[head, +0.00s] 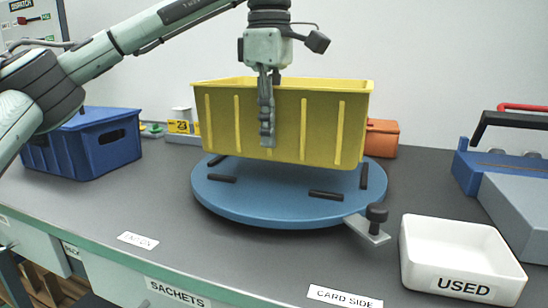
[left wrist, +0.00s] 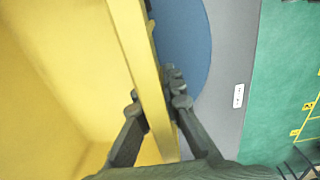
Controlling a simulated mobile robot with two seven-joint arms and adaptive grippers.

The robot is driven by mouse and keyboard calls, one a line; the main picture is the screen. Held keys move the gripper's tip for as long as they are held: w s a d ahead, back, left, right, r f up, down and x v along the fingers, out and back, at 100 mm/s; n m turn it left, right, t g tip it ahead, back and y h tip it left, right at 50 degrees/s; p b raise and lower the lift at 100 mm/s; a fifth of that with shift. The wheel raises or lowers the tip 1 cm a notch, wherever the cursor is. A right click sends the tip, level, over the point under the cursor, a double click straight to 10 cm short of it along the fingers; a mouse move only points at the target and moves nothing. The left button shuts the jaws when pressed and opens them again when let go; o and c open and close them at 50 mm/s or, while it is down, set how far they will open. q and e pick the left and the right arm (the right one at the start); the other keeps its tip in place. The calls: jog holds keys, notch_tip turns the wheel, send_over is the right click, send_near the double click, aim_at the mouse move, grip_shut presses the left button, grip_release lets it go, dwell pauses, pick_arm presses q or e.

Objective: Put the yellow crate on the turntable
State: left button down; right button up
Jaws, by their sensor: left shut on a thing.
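The yellow crate (head: 284,118) hangs upright above the blue turntable (head: 270,195) in the head view, with a gap under its bottom edge. The turntable has several black bars on its top and a black-knobbed clamp at its front right. My left gripper (head: 267,140) is shut on the near wall of the crate. In the left wrist view, the fingers (left wrist: 158,115) straddle the yellow wall (left wrist: 138,50), with the crate's inside to the left and the turntable (left wrist: 185,45) below to the right. My right gripper is not in view.
A blue crate (head: 85,145) stands at the left. A white tray labelled USED (head: 455,258) is at the front right, beside a grey-and-blue box (head: 515,205). An orange box (head: 381,138) stands behind the turntable. The dark tabletop (head: 110,205) is clear at the front left.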

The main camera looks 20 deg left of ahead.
aim_at(273, 154)
pick_arm(q)
jog(key=shift+w+f, duration=0.25)
jog(key=shift+w, duration=0.4)
jog(key=shift+w+f, duration=0.3)
jog(key=shift+w, duration=0.05)
jog(key=shift+f, duration=0.4)
notch_tip(273, 154, down, 2)
jog(key=shift+a+f, duration=0.1)
jog(key=shift+f, duration=0.55)
jog(key=c, duration=1.7)
grip_release()
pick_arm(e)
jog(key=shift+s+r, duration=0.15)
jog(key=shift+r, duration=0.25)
